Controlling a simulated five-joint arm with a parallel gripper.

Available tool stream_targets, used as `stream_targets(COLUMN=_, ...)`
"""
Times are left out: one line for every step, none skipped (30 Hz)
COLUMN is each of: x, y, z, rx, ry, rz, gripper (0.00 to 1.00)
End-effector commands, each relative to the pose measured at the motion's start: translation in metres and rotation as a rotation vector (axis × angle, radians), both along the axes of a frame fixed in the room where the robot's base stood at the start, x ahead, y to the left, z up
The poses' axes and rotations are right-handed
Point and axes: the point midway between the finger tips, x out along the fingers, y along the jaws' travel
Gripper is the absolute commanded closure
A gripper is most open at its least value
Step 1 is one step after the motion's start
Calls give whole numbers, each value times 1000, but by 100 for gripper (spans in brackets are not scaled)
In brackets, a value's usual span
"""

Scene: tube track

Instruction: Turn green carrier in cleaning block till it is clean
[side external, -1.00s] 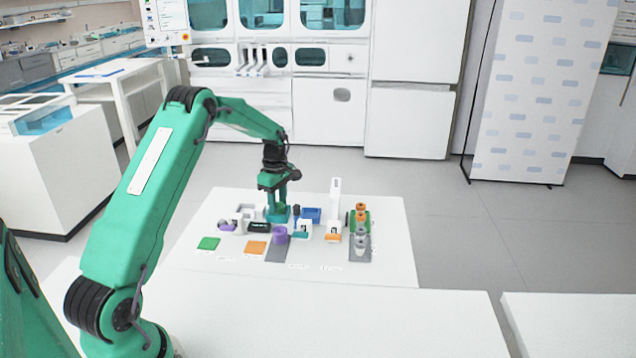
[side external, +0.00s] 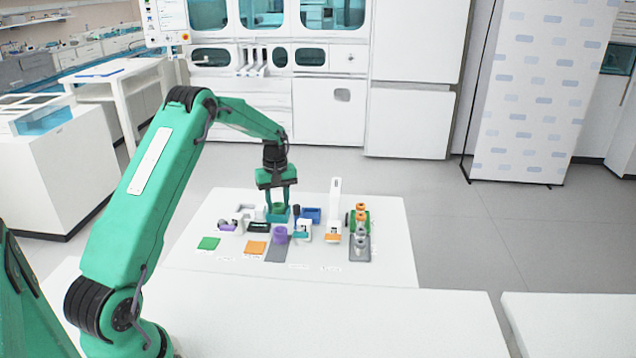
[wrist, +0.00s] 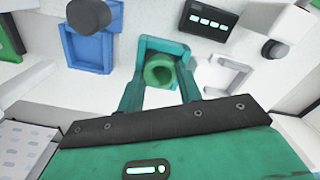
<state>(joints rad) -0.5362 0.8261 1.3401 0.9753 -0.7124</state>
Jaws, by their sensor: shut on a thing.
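In the side view the green carrier (side external: 277,208) shows just above the teal block (side external: 277,217). My gripper (wrist: 160,77) has one finger on each side of the carrier and is shut on it. In the side view my gripper (side external: 278,205) points straight down over the block.
A blue block (wrist: 88,50) stands beside the teal one, with a dark round knob near it. A black panel with lit marks (wrist: 212,20) and a white frame (wrist: 230,75) are close by.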

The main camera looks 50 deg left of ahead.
Motion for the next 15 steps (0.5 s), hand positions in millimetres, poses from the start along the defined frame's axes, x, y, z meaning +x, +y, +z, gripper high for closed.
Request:
stream_targets(x=0, y=0, z=0, rx=0, ry=0, rz=-38, gripper=80)
stream_targets(x=0, y=0, z=0, rx=0, ry=0, rz=-60, gripper=80)
stream_targets(x=0, y=0, z=0, rx=0, ry=0, rz=-92, gripper=80)
stream_targets(x=0, y=0, z=0, rx=0, ry=0, rz=-115, gripper=80)
stream_targets(x=0, y=0, z=0, rx=0, ry=0, rz=-139, gripper=80)
stream_targets(x=0, y=0, z=0, rx=0, ry=0, rz=-171, gripper=80)
stream_targets(x=0, y=0, z=0, rx=0, ry=0, rz=-194, gripper=80)
stream_targets(x=0, y=0, z=0, rx=0, ry=0, rz=-217, gripper=80)
stream_targets(x=0, y=0, z=0, rx=0, ry=0, rz=-248, gripper=80)
stream_targets(x=0, y=0, z=0, rx=0, ry=0, rz=-272, gripper=80)
stream_targets(x=0, y=0, z=0, rx=0, ry=0, rz=-296, gripper=80)
stream_targets(x=0, y=0, z=0, rx=0, ry=0, rz=-327, gripper=80)
stream_targets(x=0, y=0, z=0, rx=0, ry=0, rz=-350, gripper=80)
stream_targets(x=0, y=0, z=0, rx=0, ry=0, rz=-371, gripper=80)
stream_targets(x=0, y=0, z=0, rx=0, ry=0, rz=-398, gripper=80)
